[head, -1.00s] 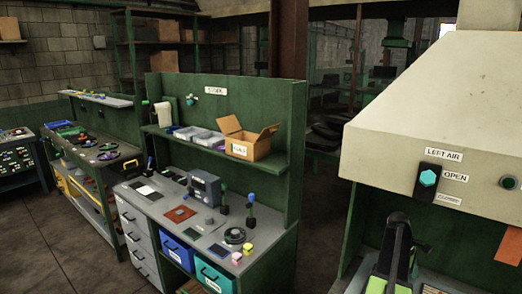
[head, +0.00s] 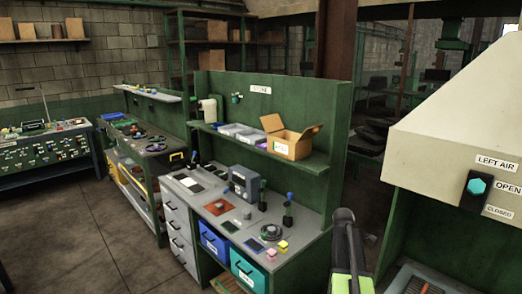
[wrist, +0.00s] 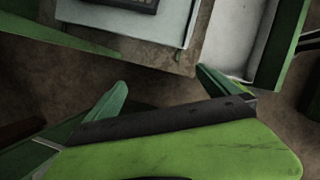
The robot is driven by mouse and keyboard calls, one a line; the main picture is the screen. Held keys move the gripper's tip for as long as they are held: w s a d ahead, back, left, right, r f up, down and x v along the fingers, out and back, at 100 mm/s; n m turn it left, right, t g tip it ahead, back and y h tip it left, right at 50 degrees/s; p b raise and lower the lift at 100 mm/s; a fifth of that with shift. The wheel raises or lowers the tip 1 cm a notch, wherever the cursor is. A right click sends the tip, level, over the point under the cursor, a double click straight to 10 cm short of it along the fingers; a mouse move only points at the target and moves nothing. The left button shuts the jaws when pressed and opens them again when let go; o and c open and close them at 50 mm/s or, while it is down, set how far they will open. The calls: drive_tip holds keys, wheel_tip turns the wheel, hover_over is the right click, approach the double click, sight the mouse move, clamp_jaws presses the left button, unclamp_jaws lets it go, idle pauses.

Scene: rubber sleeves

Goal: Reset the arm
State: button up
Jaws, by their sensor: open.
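My gripper (wrist: 161,76) shows in the wrist view with its two green fingers spread apart and nothing between them. Below the fingers in that view is my gripper's green and black body. A grey surface and a pale panel lie beyond the fingertips, with brown floor between. In the head view, the black and green part of my arm (head: 347,250) rises at the bottom, right of the workbench. The fingertips cannot be made out there.
A green workbench (head: 222,207) with drawers, blue and teal bins and small items stands in the middle. A cardboard box (head: 290,140) sits on its shelf. A pale hood (head: 455,135) with a LEFT AIR switch (head: 475,187) is at right. Open floor (head: 90,240) lies at left.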

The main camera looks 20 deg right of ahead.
drive_tip(key=w+a+f+n+t, duration=0.1)
drive_tip(key=w+a, duration=0.3)
drive_tip(key=a, duration=1.1)
drive_tip(key=w+a+t, duration=0.1)
drive_tip(key=w+a, duration=0.3)
drive_tip(key=a, duration=1)
drive_tip(key=s+a+m+y, duration=0.1)
drive_tip(key=s+a+m, duration=0.1)
drive_tip(key=a+m, duration=0.3)
drive_tip(key=s+a+m+y, duration=0.2)
drive_tip(key=a+m, duration=0.3)
drive_tip(key=a, duration=0.6)
drive_tip(key=shift+s+a+f+m+t, duration=0.15)
drive_tip(key=shift+s+f+m+t, duration=0.2)
drive_tip(key=shift+s, duration=0.45)
